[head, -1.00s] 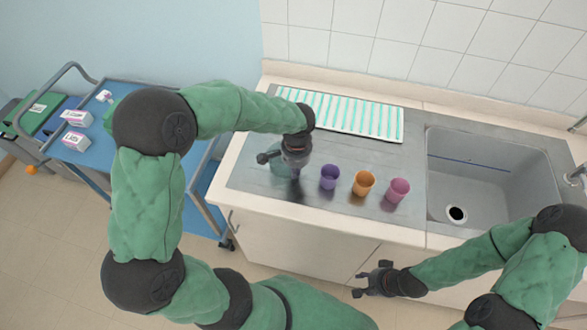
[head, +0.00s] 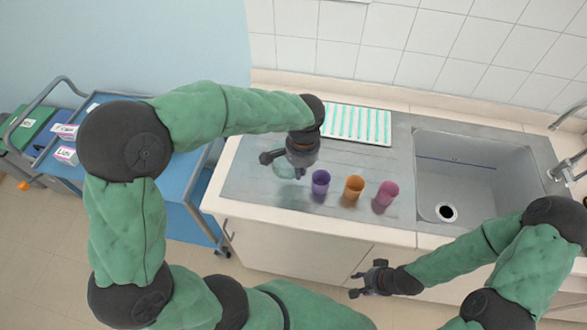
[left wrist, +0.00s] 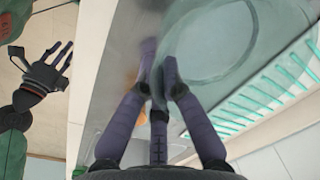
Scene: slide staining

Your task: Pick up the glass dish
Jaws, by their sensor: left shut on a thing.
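The clear, pale green glass dish (head: 283,170) is at the left part of the steel counter, left of the purple cup. It fills much of the upper left wrist view (left wrist: 205,45), seen through as a large round. My left gripper (head: 299,174) is shut on the dish's edge, with its fingers pointing down; they also show in the left wrist view (left wrist: 160,78). Part of the dish is hidden behind the gripper. I cannot tell how far it is off the counter. My right gripper (head: 358,282) is open and empty in front of the counter.
A purple cup (head: 320,182), an orange cup (head: 354,188) and a pink cup (head: 386,194) stand right of my left gripper. A striped white-green rack (head: 357,124) lies behind. A sink (head: 468,178) is at right, a blue trolley (head: 180,205) at left.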

